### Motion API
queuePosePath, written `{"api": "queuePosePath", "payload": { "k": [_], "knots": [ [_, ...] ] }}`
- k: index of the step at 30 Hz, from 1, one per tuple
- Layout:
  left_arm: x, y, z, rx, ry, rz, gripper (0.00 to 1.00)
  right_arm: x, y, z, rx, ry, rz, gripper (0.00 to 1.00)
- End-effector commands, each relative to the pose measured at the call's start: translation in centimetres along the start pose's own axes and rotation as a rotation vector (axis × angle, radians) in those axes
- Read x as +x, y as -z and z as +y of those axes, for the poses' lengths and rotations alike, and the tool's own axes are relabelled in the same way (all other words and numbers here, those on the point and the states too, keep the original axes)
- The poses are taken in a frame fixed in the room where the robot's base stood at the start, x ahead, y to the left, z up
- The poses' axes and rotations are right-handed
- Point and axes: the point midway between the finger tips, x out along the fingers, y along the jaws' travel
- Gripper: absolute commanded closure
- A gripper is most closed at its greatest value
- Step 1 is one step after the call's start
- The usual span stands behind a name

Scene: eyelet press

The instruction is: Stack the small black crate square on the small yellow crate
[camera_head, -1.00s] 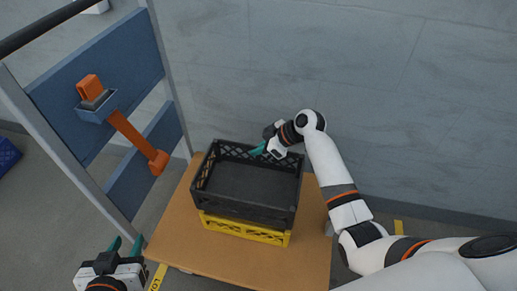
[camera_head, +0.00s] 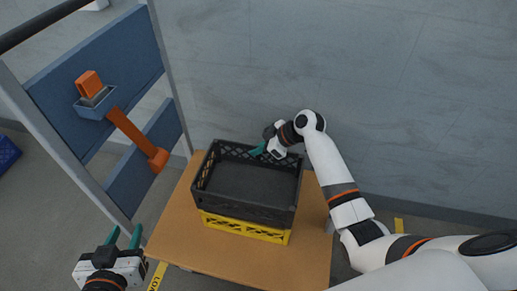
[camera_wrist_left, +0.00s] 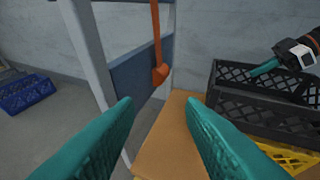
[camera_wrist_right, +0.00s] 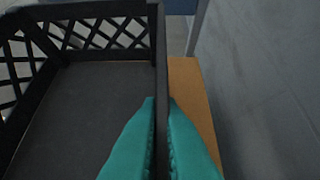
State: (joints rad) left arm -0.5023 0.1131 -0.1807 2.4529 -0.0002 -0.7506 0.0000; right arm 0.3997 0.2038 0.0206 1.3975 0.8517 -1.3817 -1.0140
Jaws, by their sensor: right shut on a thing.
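The small black crate (camera_head: 247,208) sits on top of the small yellow crate (camera_head: 245,229) on a wooden table. In the head view the two look roughly lined up, though most of the yellow crate is hidden under the black one. My right gripper (camera_head: 260,149) is shut on the far wall of the black crate; in the right wrist view its teal fingers (camera_wrist_right: 162,125) are on either side of that wall. My left gripper (camera_head: 124,238) is open and empty, left of the table's near corner. The black crate (camera_wrist_left: 270,113) also shows in the left wrist view.
The wooden tabletop (camera_head: 177,240) is bare around the crates. A blue panelled rack (camera_head: 95,80) with an orange tool (camera_head: 132,133) stands at the left. A grey wall (camera_head: 400,90) is behind. A blue crate (camera_wrist_left: 26,93) lies on the floor at far left.

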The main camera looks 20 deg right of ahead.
Motion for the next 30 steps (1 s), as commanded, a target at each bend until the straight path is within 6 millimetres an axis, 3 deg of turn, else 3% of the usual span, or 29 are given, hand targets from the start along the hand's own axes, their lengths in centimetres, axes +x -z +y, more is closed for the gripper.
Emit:
{"api": "queuePosePath", "payload": {
  "k": [30],
  "knots": [
    [-0.5, 1.9, 0.3, -0.002, -0.007, 0.115, 0.64, -0.1, 0.0, 0.0, 0.0, 0.0, -0.002, 1.0]
  ]
}}
